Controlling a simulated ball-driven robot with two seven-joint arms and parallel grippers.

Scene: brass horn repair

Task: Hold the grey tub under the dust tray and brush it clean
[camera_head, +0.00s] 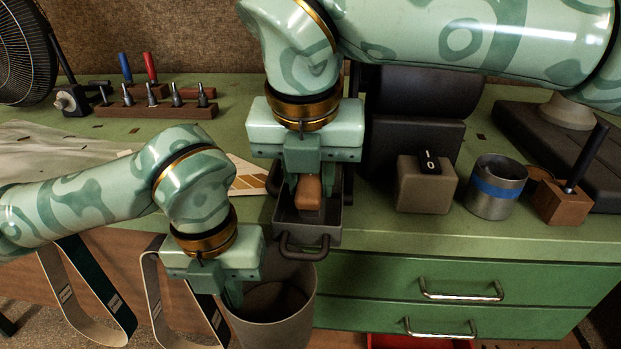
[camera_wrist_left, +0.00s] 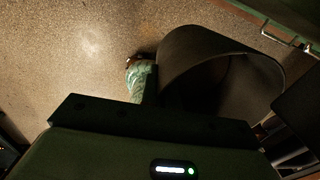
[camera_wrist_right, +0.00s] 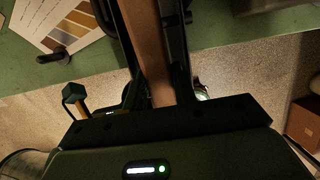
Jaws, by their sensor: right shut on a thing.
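The dark dust tray (camera_head: 308,228), with a looped front handle, projects over the bench's front edge. My right gripper (camera_head: 308,180) is shut on the brush's wooden handle (camera_head: 307,195), directly above the tray. The handle also shows between the fingers in the right wrist view (camera_wrist_right: 147,45). The bristles are hidden, so I cannot tell if they touch the tray. The grey tub (camera_head: 275,325) is below the tray's front, mouth upward. My left gripper (camera_head: 233,295) is at its left rim and appears shut on the wall; its fingertips are partly hidden. The tub fills much of the left wrist view (camera_wrist_left: 215,60).
Right of the tray are a switch box (camera_head: 425,190), a blue-banded metal can (camera_head: 496,188) and a wooden block (camera_head: 562,203). Green drawers (camera_head: 460,270) stand right of the tub. Straps (camera_head: 85,300) hang at the bench front left. A tool rack (camera_head: 155,108) stands behind.

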